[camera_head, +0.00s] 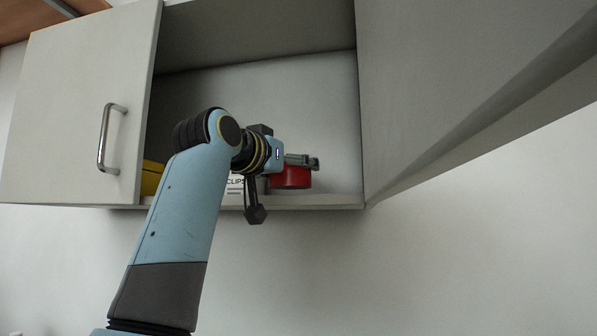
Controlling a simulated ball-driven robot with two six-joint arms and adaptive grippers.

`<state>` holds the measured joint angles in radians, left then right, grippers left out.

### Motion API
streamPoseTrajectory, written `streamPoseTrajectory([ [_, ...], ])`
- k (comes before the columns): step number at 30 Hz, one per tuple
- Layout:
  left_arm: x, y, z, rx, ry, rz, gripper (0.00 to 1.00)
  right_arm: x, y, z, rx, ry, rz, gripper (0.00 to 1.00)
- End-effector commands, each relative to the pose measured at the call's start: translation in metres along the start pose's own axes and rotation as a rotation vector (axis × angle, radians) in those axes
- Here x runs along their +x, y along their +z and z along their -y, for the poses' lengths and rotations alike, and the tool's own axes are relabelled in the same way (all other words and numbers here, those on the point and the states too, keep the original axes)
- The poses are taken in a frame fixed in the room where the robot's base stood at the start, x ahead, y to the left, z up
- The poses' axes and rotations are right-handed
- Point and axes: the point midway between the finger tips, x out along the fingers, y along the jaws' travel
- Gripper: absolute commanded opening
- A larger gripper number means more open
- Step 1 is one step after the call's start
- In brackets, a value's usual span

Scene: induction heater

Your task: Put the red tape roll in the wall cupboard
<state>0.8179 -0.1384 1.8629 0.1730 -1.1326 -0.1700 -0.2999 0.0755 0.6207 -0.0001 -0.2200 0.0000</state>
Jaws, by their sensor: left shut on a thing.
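The red tape roll (291,179) is inside the open part, low near the shelf floor. My left gripper (312,162) reaches into the cupboard and is shut on the red tape roll at its upper edge. I cannot tell whether the roll touches the shelf. My left arm hides part of the cupboard's inside. My right gripper is not in view.
A white box marked CLIPS (236,184) stands left of the roll, partly hidden by my arm. A yellow thing (152,177) shows at the cupboard's left. The shelf right of the roll is clear. The open right door juts out toward me.

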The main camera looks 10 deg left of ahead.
Motion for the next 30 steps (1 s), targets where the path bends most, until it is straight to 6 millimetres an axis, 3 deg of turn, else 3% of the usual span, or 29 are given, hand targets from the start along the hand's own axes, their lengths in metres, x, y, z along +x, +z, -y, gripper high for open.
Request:
streamPoseTrajectory([
  [7, 0.036, 0.002, 0.000, -0.001, 0.000, 0.003, 0.38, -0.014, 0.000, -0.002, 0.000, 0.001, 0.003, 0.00],
  [10, 0.034, 0.013, 0.000, -0.001, -0.001, 0.002, 0.38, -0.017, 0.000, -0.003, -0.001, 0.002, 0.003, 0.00],
  [20, 0.033, 0.017, 0.000, 0.000, -0.001, 0.000, 0.38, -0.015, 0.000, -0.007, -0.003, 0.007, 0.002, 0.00],
  [21, 0.033, 0.018, 0.000, 0.000, -0.001, 0.001, 0.75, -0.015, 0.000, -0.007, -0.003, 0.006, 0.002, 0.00],
  [27, 0.033, 0.018, 0.000, 0.000, -0.001, 0.001, 1.00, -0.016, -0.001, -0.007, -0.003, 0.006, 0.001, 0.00],
  [30, 0.033, 0.018, 0.000, 0.000, -0.001, 0.001, 1.00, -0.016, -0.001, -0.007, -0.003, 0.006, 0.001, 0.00],
])
